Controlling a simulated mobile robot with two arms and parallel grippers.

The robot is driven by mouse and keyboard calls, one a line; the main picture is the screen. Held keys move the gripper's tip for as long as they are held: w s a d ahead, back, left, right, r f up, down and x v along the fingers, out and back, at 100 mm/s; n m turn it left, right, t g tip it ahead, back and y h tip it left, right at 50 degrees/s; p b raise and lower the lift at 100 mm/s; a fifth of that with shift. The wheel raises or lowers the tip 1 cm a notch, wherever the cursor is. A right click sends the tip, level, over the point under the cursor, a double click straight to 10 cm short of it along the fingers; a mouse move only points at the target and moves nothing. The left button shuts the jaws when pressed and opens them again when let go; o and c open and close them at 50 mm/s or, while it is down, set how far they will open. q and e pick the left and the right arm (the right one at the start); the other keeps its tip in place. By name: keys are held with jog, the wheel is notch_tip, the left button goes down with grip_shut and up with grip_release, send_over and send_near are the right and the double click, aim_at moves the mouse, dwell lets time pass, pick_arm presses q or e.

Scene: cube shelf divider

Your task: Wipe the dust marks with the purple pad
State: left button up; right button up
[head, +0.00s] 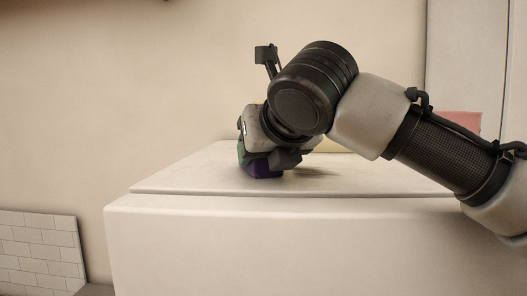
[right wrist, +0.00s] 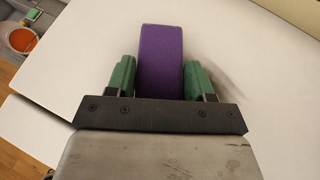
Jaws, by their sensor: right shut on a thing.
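The purple pad (right wrist: 160,62) is held between the green fingers of my right gripper (right wrist: 161,82) in the right wrist view. In the head view the purple pad (head: 262,169) shows low beneath my right gripper (head: 258,162), at the white top surface (head: 180,179). I cannot tell whether the pad touches the surface. A grey dust mark (right wrist: 232,80) lies on the white surface just right of the gripper in the right wrist view. Any mark under the pad is hidden. My left gripper is not in view.
A pink object (head: 460,124) and a yellow one (head: 335,146) stand behind my right arm. The left part of the top is clear.

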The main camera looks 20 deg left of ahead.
aim_at(263, 181)
jog(key=shift+w+a, duration=0.15)
jog(key=shift+w, duration=0.6)
jog(key=shift+w+a, duration=0.25)
jog(key=shift+w, duration=0.65)
jog(key=shift+s+d+f, duration=0.1)
jog(key=shift+s+d, duration=0.1)
jog(key=shift+s, duration=0.55)
jog(key=shift+s+d, duration=0.2)
jog(key=shift+s, duration=0.5)
jog(key=shift+s+d, duration=0.25)
jog(key=shift+s, duration=0.6)
jog(key=shift+s+d, duration=0.25)
jog(key=shift+s, duration=0.7)
jog(key=shift+r, duration=0.25)
jog(key=shift+r, duration=0.55)
